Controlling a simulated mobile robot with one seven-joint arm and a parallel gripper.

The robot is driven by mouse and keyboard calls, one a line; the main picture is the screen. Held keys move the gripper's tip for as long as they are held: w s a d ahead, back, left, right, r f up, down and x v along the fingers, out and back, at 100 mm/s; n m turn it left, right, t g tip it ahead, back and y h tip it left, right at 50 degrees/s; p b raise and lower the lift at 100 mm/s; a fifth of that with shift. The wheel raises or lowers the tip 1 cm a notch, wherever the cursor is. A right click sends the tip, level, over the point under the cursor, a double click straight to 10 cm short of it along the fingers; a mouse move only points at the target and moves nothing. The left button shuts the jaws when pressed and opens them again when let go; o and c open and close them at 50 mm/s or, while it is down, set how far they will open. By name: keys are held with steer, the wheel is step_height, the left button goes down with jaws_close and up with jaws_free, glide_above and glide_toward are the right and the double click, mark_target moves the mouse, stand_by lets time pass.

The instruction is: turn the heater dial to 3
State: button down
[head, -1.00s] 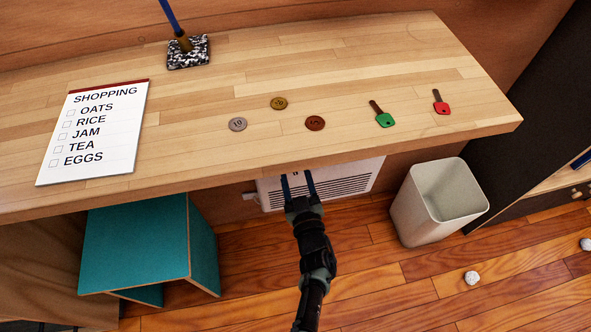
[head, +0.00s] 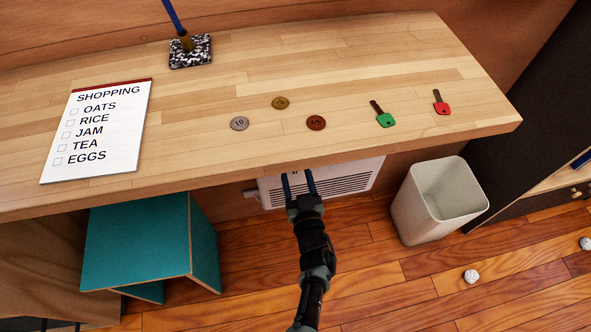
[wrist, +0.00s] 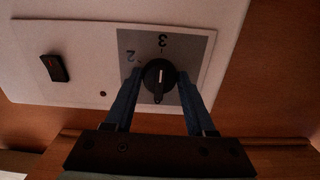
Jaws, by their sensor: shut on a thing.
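The white heater (head: 345,182) sits under the wooden counter, its top hidden by the counter's edge. In the wrist view its black round dial (wrist: 159,77) is on a grey panel (wrist: 190,50) that looks upside down, with a 3 above the dial and a 2 at upper left. The dial's white line stands nearly vertical, in line with the mark by the 3. My gripper (head: 298,180) reaches under the counter's edge. In the wrist view its blue fingers (wrist: 159,90) are on both sides of the dial, shut on it.
A black switch (wrist: 54,68) and a small red light (wrist: 103,94) are on the heater. A teal stool (head: 135,245) stands left, a bin (head: 408,205) right. Coins, keys and a shopping list lie on the counter.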

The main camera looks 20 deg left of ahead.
steer(key=shift+c, duration=1.3)
jaws_free()
steer(key=p+v, duration=0.5)
steer(key=v, duration=0.8)
